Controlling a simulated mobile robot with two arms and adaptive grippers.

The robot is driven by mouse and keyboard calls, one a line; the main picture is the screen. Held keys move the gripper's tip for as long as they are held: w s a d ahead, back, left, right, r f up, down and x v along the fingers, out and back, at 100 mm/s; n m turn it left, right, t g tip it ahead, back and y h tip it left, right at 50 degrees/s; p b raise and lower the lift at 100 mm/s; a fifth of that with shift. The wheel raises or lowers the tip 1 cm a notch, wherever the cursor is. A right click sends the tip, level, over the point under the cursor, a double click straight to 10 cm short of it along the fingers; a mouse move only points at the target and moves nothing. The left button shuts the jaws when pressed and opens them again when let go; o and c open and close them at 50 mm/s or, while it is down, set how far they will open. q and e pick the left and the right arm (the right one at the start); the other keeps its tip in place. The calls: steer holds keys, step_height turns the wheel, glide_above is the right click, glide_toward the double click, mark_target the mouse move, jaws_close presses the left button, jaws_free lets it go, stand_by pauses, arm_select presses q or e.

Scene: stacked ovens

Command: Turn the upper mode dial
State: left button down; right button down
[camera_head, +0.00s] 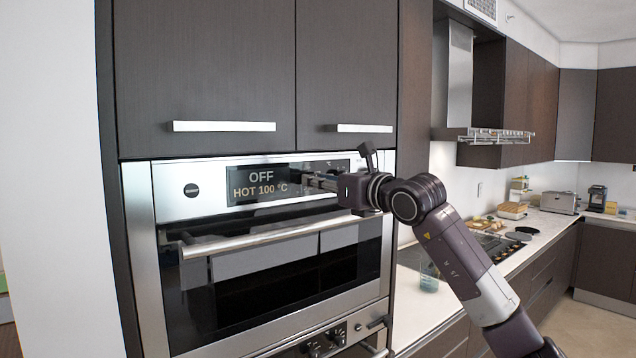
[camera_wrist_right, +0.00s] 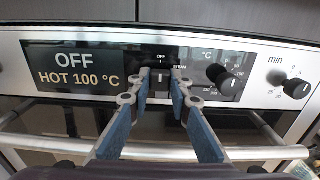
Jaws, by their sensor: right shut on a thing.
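The upper mode dial (camera_wrist_right: 160,82) is a dark knob on the upper oven's control panel, with "OFF" and small marks above it. My right gripper (camera_wrist_right: 160,76) has its two fingertips on either side of this dial and is shut on it. In the head view my right gripper (camera_head: 312,180) reaches the panel from the right and hides the dial. The display (camera_head: 258,184) left of the dial reads "OFF" and "HOT 100 °C". My left gripper is not in view.
A temperature knob (camera_wrist_right: 226,80) and a minute knob (camera_wrist_right: 297,89) sit right of the mode dial. The upper oven's bar handle (camera_head: 265,238) runs below the panel. The lower oven's knobs (camera_head: 313,347) show at the bottom. A counter (camera_head: 425,315) lies to the right.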

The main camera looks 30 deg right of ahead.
steer(key=shift+f, duration=0.1)
steer(key=c, duration=1.8)
jaws_free()
steer(key=shift+o, duration=0.2)
steer(key=s, duration=1.2)
steer(key=shift+d, duration=0.45)
